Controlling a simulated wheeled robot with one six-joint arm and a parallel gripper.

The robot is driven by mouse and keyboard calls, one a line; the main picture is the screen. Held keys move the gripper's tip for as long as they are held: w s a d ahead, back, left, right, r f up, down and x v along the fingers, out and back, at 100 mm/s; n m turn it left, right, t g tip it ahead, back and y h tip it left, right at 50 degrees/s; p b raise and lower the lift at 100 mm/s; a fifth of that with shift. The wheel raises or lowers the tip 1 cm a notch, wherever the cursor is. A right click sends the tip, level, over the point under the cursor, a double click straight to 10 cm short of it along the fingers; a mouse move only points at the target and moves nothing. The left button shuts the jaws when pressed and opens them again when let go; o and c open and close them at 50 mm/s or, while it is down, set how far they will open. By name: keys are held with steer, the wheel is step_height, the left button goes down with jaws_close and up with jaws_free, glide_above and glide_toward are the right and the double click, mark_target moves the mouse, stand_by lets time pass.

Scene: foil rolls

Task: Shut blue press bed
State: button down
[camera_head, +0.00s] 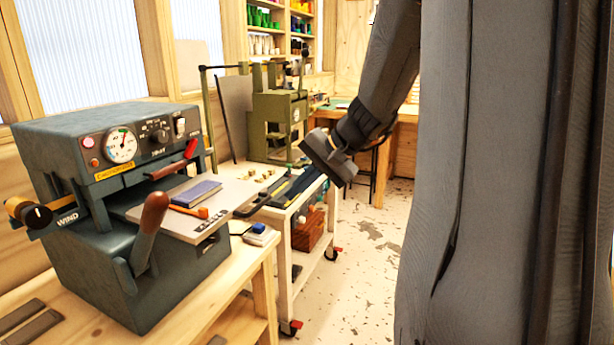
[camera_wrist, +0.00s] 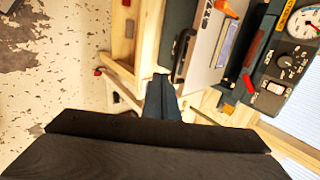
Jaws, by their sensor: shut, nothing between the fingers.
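The blue-grey press (camera_head: 80,270) stands on the wooden bench at the left in the head view. Its pale bed plate (camera_head: 180,228) sticks out from the front, with a blue book (camera_head: 196,192) lying on it. A dark handle (camera_head: 250,208) shows at the bed's outer end. The wrist view shows the bed (camera_wrist: 203,62) and handle (camera_wrist: 184,54) turned sideways. My gripper (camera_head: 346,178) is shut and empty, in the air to the right of the bed and apart from it. Its dark fingers (camera_wrist: 162,98) point toward the bench in the wrist view.
An orange-handled tool (camera_head: 190,211) lies on the bed. A brown-gripped lever (camera_head: 150,215) rises at the press's near side. A white wheeled cart (camera_head: 290,285) with tools and a green press (camera_head: 275,115) stands behind. Open floor (camera_head: 365,280) lies at the right of the cart.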

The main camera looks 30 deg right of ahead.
steer(key=w+a+f+p, duration=0.1)
steer(key=w+a+f, duration=0.1)
steer(key=w+a, duration=0.1)
steer(key=shift+w+a+f+p, duration=0.15)
steer(key=shift+w+f+p, duration=0.25)
steer(key=shift+w, duration=0.35)
